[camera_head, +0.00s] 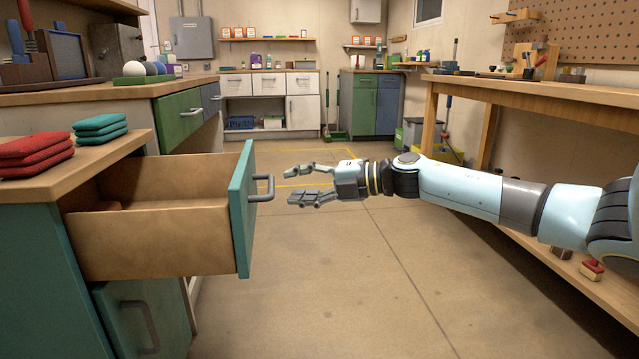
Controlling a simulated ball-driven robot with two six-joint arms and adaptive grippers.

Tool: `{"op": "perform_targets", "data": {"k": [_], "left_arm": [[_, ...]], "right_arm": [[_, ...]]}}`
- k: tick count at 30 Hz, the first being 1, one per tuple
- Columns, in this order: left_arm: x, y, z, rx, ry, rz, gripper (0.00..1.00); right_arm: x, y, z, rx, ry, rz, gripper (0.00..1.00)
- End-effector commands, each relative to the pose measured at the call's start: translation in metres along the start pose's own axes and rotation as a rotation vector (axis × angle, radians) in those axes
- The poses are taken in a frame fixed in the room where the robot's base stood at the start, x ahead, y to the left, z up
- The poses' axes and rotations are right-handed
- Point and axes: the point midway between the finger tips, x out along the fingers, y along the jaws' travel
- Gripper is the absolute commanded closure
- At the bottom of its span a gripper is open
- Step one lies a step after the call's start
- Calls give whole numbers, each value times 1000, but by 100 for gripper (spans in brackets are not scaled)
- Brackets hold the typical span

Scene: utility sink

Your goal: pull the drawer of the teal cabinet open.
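The teal cabinet (40,268) stands at the left with a wooden top. Its upper drawer (165,238) is pulled far out, and its wooden inside shows. The drawer's teal front (243,210) carries a grey handle (264,188). My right gripper (290,186) comes from the right, with its fingers apart and pointing at the handle. A small gap shows between the fingertips and the handle, and nothing is between the fingers. My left gripper is not in view.
Folded red cloths (35,150) and teal cloths (100,128) lie on the cabinet top. A wooden workbench (540,97) runs along the right, above a low shelf near my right arm. The floor (330,270) between is clear.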

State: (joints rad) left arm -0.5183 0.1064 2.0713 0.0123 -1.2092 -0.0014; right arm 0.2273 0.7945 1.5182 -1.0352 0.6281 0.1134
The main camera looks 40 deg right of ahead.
Motion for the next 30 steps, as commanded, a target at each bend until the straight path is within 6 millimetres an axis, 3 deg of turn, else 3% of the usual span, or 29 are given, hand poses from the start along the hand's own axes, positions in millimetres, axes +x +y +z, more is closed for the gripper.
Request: {"op": "perform_targets", "data": {"k": [3, 10, 30], "left_arm": [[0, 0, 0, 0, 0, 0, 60], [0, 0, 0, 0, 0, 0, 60], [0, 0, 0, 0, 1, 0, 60]], "right_arm": [[-25, -2, 0, -2, 1, -7, 64], [-50, -1, 0, -3, 1, -1, 64], [-57, 0, 0, 0, -1, 2, 64]]}}
